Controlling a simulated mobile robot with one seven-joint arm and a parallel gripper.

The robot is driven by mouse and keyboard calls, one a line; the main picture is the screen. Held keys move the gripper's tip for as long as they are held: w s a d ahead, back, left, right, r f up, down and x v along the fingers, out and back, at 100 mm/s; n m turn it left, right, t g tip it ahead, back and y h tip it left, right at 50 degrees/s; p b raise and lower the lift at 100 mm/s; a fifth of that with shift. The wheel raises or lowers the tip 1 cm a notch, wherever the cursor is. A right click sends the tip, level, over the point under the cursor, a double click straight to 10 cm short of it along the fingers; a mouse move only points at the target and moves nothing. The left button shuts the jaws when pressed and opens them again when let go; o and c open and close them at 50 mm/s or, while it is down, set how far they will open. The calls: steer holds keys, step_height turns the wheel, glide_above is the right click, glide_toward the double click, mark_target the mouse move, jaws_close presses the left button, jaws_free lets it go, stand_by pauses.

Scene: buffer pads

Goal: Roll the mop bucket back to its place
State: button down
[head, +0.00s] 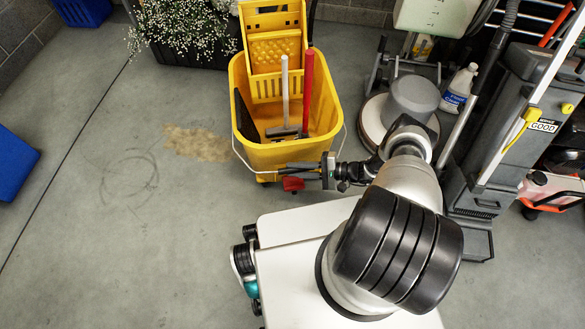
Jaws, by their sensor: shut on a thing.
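The yellow mop bucket (262,155) stands upright on the floor in the upper middle of the head view. Its yellow wringer (275,52) is at the back, and a grey-handled tool (285,90) and a red-handled one (307,90) stand inside. A thin wire handle hangs around its sides. The exact part held is too small to tell. A red piece (293,184) shows below the fingers. The wheels are mostly hidden.
A floor machine (410,100), a white bottle (459,88) and a grey upright cleaner (490,150) crowd the right. A planter (190,50) stands behind left, blue bins (12,165) at the far left. The left floor is open, with a brown stain (197,143) and a faint ring (130,178).

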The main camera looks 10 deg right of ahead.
steer(key=shift+w+d, duration=0.15)
steer(key=shift+w, duration=0.2)
steer(key=c, duration=1.6)
jaws_free()
step_height(320, 180, up, 9)
steer(key=p, duration=0.4)
steer(key=shift+r, duration=0.55)
